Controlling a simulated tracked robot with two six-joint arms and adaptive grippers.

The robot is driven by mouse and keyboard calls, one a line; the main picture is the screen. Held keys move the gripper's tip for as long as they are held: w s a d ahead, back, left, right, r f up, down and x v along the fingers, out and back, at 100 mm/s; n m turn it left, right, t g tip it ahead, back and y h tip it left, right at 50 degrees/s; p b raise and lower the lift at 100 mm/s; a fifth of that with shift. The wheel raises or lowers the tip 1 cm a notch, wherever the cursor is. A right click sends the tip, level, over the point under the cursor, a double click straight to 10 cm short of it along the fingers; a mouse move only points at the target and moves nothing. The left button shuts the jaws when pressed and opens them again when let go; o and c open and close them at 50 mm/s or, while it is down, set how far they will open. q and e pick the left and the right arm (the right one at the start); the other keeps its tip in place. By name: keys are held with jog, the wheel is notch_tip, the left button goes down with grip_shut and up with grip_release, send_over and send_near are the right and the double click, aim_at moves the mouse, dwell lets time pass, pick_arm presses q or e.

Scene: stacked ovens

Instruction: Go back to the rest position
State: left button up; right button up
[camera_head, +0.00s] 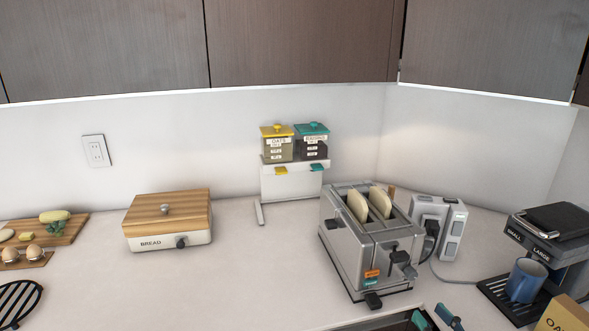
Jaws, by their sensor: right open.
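Only the tips of my right gripper (435,319) show, at the bottom edge right of centre. They are dark with teal parts, and stand apart with a gap between them. Nothing shows between them. They are below and right of the toaster (350,255) in the picture. The rest of that gripper and its arm are outside the frame. My left gripper is not in view.
The toaster holds two bread slices (368,204). A coffee machine (550,235) with a blue mug (525,280) stands at right. A bread box (168,220), dispenser stand (291,180) and cutting board (65,232) stand left. The front middle counter is clear.

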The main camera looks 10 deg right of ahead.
jog(key=w+a+f+g+y, duration=0.3)
jog(key=a+f, duration=0.6)
jog(key=a, duration=0.5)
jog(key=s+a+f+g, duration=0.45)
jog(key=a+f, duration=0.25)
jog(key=f, duration=0.3)
jog(key=s+a+f+m+g+h, duration=0.1)
jog(key=s+f+g, duration=0.4)
jog(key=s, duration=0.3)
jog(key=s+a+f+m+g+h, duration=0.1)
jog(key=s+f+m+g, duration=0.1)
jog(key=s+f+g, duration=0.2)
jog(key=s+f, duration=0.2)
jog(key=s, duration=0.2)
jog(key=shift+f+g, duration=0.35)
jog(key=shift+f, duration=0.05)
